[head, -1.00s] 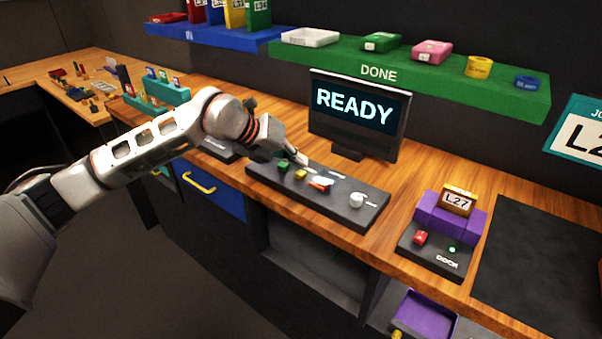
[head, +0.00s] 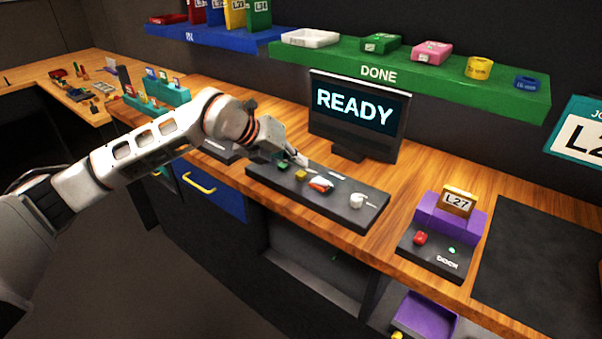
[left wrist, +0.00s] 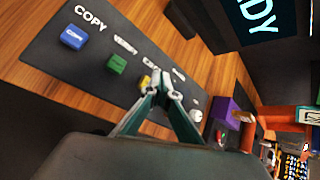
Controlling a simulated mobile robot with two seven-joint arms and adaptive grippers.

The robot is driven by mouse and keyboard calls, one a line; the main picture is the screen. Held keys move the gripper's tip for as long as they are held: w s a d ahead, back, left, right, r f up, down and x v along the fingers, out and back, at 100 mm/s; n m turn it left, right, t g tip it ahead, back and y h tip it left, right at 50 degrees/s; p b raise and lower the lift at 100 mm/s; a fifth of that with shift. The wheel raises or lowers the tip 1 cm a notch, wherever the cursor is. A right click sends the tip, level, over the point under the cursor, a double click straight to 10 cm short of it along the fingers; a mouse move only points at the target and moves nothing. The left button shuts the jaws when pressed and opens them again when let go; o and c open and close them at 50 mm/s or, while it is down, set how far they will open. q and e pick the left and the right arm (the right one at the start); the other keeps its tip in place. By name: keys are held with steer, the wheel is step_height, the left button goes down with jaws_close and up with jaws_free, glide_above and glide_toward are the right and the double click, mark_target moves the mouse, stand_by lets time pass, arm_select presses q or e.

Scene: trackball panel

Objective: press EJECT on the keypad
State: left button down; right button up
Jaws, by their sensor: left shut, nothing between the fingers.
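The dark keypad (head: 270,182) lies on the wooden bench below the monitor. It carries a blue button (left wrist: 74,37) labelled COPY, a green button (head: 283,163), a yellow button (head: 300,175), an orange-red button (head: 320,184) and a white round knob (head: 357,200). I cannot read which button is marked EJECT. My left gripper (head: 300,159) is shut and empty, with its fingertips over the keypad near the yellow and orange-red buttons. In the left wrist view its fingertips (left wrist: 166,88) partly cover the yellow button; contact cannot be told. My right gripper is not in view.
The monitor (head: 355,112) reads READY behind the keypad. Right of it stands a dock (head: 432,262) with a red button, a green light and a purple holder with an L27 cartridge (head: 458,201). A green DONE shelf (head: 420,77) overhangs the back. A purple open drawer (head: 425,318) is below.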

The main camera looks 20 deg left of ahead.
mark_target(298, 174)
arm_select(q)
steer(key=shift+f, duration=0.45)
steer(key=shift+f+b, duration=0.4)
steer(key=shift+f, duration=0.15)
stand_by(0.8)
steer(key=shift+r+p, duration=0.65)
steer(key=shift+r, duration=0.35)
steer(key=shift+r+p, duration=1.55)
steer(key=shift+r, duration=1)
